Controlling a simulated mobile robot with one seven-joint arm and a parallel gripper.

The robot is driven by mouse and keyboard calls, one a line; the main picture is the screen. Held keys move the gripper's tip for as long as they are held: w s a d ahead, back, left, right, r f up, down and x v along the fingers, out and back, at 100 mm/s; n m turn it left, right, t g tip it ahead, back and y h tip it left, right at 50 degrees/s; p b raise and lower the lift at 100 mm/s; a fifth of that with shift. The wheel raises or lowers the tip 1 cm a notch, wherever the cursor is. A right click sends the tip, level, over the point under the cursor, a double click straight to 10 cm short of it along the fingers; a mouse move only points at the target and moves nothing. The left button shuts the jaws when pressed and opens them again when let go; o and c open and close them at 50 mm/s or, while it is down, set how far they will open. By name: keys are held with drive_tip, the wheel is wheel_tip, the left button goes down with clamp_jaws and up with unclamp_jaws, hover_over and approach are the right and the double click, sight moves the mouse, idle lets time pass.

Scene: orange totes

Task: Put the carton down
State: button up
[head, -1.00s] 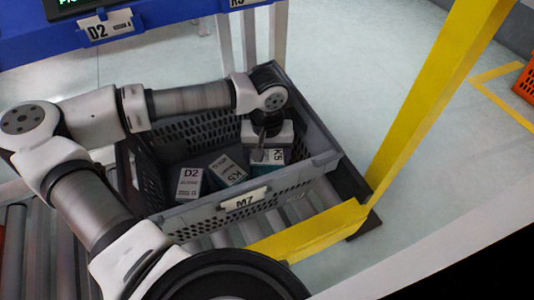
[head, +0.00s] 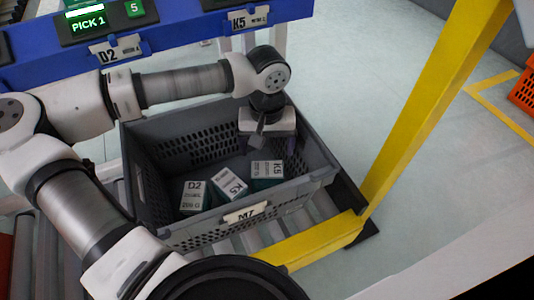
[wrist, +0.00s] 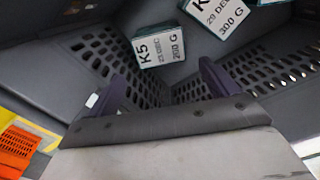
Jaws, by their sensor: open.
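A carton labelled K5 (head: 267,169) lies in the right part of a grey tote marked M7 (head: 320,172). Another K5 carton (head: 229,187) lies tilted to its left, and a D2 carton (head: 193,197) is left of that. My gripper (head: 262,142) is over the right rear of the tote, above and apart from the cartons. In the wrist view my gripper (wrist: 160,85) has its two dark fingers spread with nothing between them. The right-hand K5 carton (wrist: 158,48) shows just beyond the fingers, and the other K5 carton (wrist: 222,14) is at the top edge.
The tote stands on a roller conveyor (head: 215,240). A yellow post and rail (head: 415,110) stand close on its right. A blue shelf edge (head: 170,38) with D2 and K5 labels and a "PICK 1" display runs behind. An orange tote (head: 523,92) is far right.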

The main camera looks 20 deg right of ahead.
drive_tip(key=shift+r+p, duration=0.35)
drive_tip(key=shift+r, duration=1.35)
